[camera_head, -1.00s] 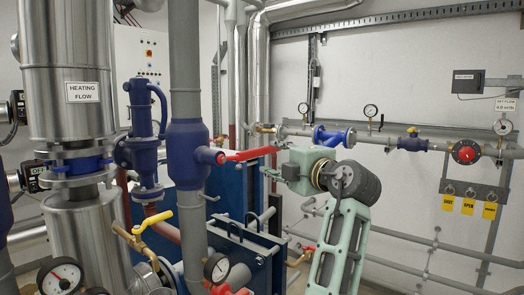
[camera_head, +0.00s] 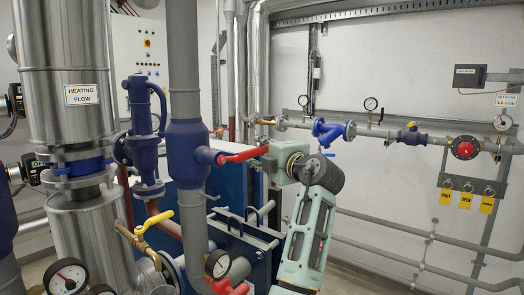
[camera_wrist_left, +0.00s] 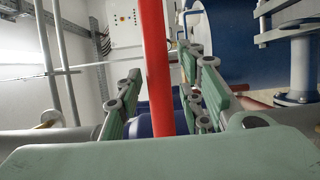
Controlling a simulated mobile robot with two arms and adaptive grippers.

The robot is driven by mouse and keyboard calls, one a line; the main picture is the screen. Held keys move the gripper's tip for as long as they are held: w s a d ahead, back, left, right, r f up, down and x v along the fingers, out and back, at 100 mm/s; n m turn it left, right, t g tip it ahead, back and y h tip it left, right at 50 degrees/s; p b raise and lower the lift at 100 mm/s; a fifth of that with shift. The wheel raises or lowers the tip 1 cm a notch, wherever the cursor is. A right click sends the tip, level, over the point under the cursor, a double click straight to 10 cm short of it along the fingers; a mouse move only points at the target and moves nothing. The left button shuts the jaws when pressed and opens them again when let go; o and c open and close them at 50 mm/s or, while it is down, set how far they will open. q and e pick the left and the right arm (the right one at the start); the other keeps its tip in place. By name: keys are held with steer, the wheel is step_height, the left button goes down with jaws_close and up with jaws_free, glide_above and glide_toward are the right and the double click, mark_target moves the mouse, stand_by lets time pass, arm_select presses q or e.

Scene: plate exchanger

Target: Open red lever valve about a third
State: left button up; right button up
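The red lever (camera_head: 243,155) sticks out to the right from the blue valve body (camera_head: 186,152) on the grey vertical pipe in the head view. My left gripper (camera_head: 262,163) is at the lever's outer end and partly hides it. In the left wrist view the red lever (camera_wrist_left: 157,70) runs between the two green fingers of my left gripper (camera_wrist_left: 167,80). The fingers stand apart, with gaps visible on both sides of the lever. The blue valve body (camera_wrist_left: 160,122) shows beyond, partly hidden by the gripper. My right gripper is not in view.
A yellow lever (camera_head: 156,220) sits at lower left beside a steel column (camera_head: 85,235). A wall pipe with a blue strainer (camera_head: 330,131) runs behind my arm.

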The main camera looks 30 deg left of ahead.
arm_select(q)
jaws_close()
stand_by(0.3)
